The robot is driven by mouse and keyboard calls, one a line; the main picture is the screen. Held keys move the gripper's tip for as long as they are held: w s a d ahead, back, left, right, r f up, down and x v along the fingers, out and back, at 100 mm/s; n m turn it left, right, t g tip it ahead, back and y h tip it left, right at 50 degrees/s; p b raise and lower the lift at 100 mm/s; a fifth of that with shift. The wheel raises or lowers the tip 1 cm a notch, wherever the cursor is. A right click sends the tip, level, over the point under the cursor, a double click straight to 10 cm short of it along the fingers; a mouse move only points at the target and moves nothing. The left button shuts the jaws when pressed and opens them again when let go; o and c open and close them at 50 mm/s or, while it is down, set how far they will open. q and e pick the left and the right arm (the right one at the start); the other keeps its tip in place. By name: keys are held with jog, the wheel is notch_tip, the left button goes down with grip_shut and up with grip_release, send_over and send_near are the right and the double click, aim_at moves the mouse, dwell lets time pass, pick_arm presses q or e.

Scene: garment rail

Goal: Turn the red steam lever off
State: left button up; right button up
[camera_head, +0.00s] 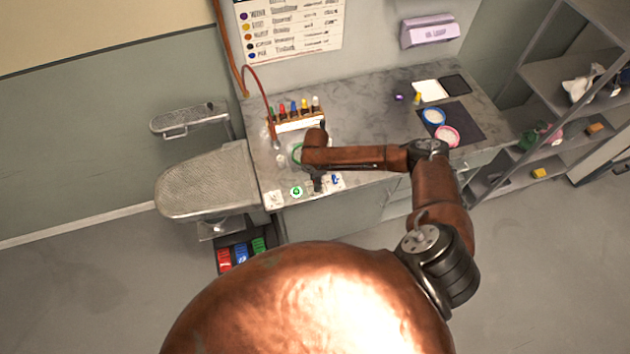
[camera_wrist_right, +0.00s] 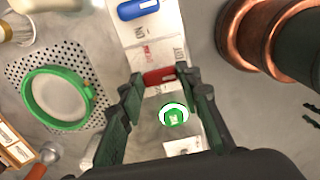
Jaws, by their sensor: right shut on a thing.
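The red steam lever (camera_wrist_right: 158,76) is a short red bar in the right wrist view, lying crosswise between the tips of my right gripper (camera_wrist_right: 160,88). The dark fingers are shut on the lever, one at each end. In the head view my right gripper (camera_head: 318,184) reaches down to the counter's front edge and hides the red lever. A white strip with labels (camera_wrist_right: 150,52) runs under the lever. I cannot read the lever's on or off mark. My left gripper is not in view.
A green round control (camera_wrist_right: 174,115) and a blue handle (camera_wrist_right: 138,9) lie on either side of the lever. A green-rimmed dish (camera_wrist_right: 30,82) stands nearby. An ironing board (camera_head: 205,182) is at left; shelves (camera_head: 570,110) stand at right.

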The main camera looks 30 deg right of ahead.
dwell(0.5)
jog(key=o, duration=1.2)
jog(key=shift+c, duration=0.2)
notch_tip(320, 180, up, 12)
